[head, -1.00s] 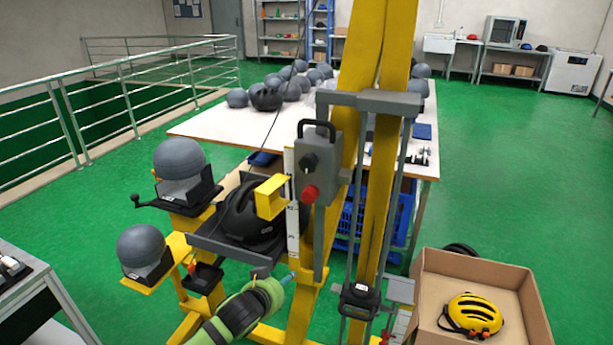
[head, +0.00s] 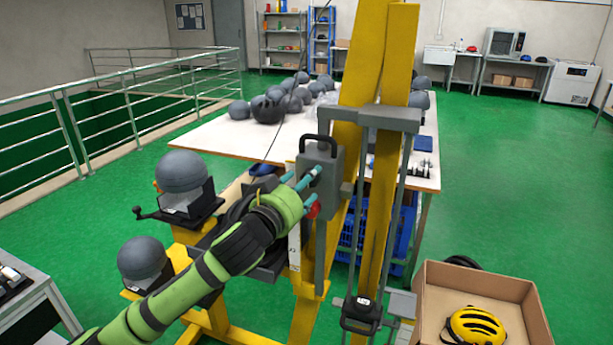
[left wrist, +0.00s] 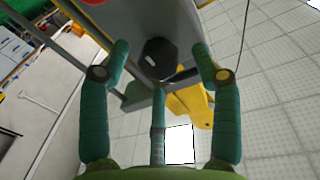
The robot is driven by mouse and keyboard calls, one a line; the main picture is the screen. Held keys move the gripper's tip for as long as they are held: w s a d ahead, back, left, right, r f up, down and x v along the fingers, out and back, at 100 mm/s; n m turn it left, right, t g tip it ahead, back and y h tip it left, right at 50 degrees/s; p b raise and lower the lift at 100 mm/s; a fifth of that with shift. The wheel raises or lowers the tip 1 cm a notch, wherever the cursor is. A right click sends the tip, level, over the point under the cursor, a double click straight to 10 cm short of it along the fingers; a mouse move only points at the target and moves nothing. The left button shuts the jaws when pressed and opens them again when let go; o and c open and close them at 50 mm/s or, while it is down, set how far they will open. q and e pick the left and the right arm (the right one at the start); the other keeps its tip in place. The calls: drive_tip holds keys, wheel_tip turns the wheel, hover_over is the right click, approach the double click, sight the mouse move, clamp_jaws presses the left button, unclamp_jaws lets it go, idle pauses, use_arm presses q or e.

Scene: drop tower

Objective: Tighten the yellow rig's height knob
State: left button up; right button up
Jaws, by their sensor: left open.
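The yellow rig (head: 362,60) stands in the middle of the head view, with a grey box (head: 330,168) mounted on its front. A black knob (left wrist: 160,58) with a white mark projects from that box in the left wrist view; in the head view the fingers mostly hide it. My left gripper (head: 308,183) is at the box face, its teal fingers open. In the left wrist view its fingers (left wrist: 160,75) stand apart around the knob, with gaps showing at the sides. I cannot tell whether the lower finger touches it. My right gripper is not in view.
A red button (head: 313,210) sits just below the fingers. Two grey headforms (head: 181,171) stand on rig arms at the left. A cardboard box (head: 480,280) with a yellow helmet (head: 474,325) is at lower right. A white table (head: 215,132) with several headforms stands behind.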

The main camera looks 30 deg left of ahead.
use_arm(q)
drive_tip(key=shift+w+a, duration=0.1)
drive_tip(key=shift+w, duration=0.55)
drive_tip(key=c, duration=1.1)
drive_tip(key=shift+c, duration=0.2)
